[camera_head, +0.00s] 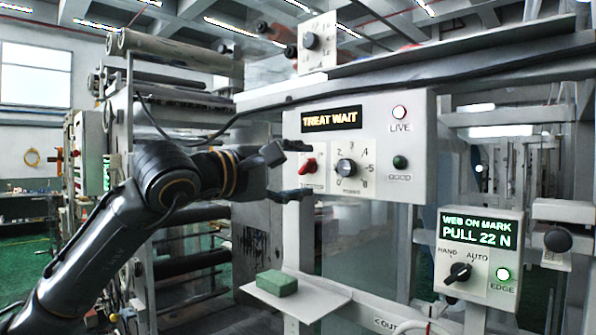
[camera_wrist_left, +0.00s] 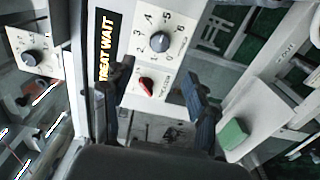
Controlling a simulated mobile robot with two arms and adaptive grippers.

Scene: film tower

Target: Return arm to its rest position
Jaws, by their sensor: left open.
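My left gripper (camera_head: 296,170) is open and empty in front of the left part of the white control panel (camera_head: 375,115). One finger is above and one below the red switch (camera_head: 307,166). In the left wrist view, the two dark fingers (camera_wrist_left: 158,92) stand on either side of the red switch (camera_wrist_left: 146,86), apart from it as far as I can see. The black numbered knob (camera_head: 347,168) is just right of the gripper. The panel display (camera_head: 331,119) reads TREAT WAIT. My right gripper is not in view.
A second panel (camera_head: 478,255) at the lower right reads WEB ON MARK, PULL 22 N, with a lit EDGE lamp (camera_head: 503,274). A green block (camera_head: 277,283) lies on a pale shelf (camera_head: 318,300) below the gripper. Rollers (camera_head: 190,262) stand behind my left arm.

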